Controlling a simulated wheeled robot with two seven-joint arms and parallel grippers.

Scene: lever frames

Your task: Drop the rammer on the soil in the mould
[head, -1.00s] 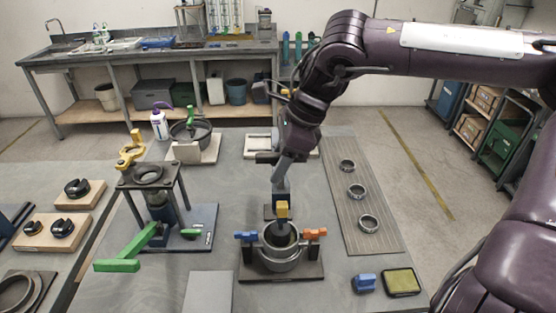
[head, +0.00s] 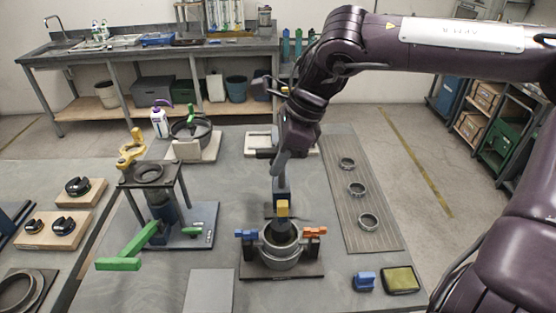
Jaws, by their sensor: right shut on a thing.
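The mould (head: 279,257) is a grey metal cylinder on a dark base plate, with a blue clamp (head: 246,234) at its left and an orange clamp (head: 314,231) at its right. The rammer (head: 282,209) shows as a yellow block above a dark foot, which is at the mould's mouth. My right gripper (head: 282,194) points down behind the yellow block and is shut on the rammer. The gripper and rammer hide part of each other. The soil inside the mould is mostly hidden, and I cannot tell whether the foot touches it. My left gripper is out of view.
A press frame with a green lever (head: 119,264) stands to the left. A grey mat (head: 355,205) with several metal rings lies to the right. A blue block (head: 364,281) and a yellow-topped pad (head: 400,280) sit at the front right. A pan (head: 191,132) stands behind.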

